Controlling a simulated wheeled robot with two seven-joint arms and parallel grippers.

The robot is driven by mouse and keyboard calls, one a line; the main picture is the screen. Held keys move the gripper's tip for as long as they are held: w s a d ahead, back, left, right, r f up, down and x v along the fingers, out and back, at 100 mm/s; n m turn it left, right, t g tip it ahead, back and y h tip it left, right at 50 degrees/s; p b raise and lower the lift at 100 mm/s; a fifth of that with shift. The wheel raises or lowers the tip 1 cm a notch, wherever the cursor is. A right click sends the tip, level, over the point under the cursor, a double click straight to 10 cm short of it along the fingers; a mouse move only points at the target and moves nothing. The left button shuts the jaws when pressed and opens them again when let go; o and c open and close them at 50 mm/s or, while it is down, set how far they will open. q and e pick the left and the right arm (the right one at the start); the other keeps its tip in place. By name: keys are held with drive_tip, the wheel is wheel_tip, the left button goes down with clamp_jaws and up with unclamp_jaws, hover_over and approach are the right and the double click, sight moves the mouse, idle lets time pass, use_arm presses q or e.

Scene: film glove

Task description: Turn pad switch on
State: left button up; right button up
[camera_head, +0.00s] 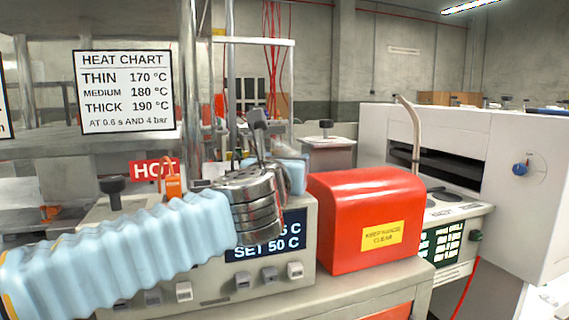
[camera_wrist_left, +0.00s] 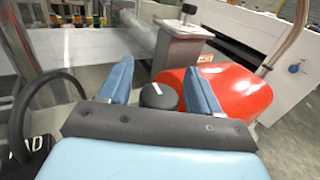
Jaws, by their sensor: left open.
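My left gripper (camera_head: 286,168) reaches in from the left on its pale blue sleeved arm, over the grey control box (camera_head: 300,238) with a lit display reading "SET 50 C". In the left wrist view its two blue fingers (camera_wrist_left: 158,74) are spread apart. A black round knob with a white mark (camera_wrist_left: 158,96) shows between them, and I cannot tell whether they touch it. Part of a label ending in "AD" (camera_wrist_left: 32,146) shows at lower left. Which control is the pad switch is not clear. Several pale switches (camera_head: 269,274) line the box's lower front. My right gripper is out of view.
A red cover (camera_head: 345,225) with a yellow label stands right of the control box. A large white machine (camera_head: 540,170) with a blue knob (camera_head: 521,168) is farther right. A "HOT" sign (camera_head: 155,170) and metal posts stand behind my arm.

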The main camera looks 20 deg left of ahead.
use_arm(q)
drive_tip(key=shift+s, duration=0.1)
drive_tip(key=s+b, duration=0.1)
drive_tip(key=s, duration=1.2)
drive_tip(key=shift+s+d, duration=0.3)
drive_tip(key=shift+d, duration=0.15)
drive_tip(key=w+d+n+g+y+b, duration=0.1)
drive_tip(key=d+n+g+y+b, duration=0.1)
drive_tip(key=d+n+y, duration=0.3)
drive_tip(key=shift+m+y, duration=0.3)
drive_tip(key=shift+y, duration=0.5)
drive_tip(key=p+x, duration=0.1)
drive_tip(key=x, duration=1.3)
drive_tip(key=shift+a, duration=0.25)
drive_tip(key=shift+c, duration=0.4)
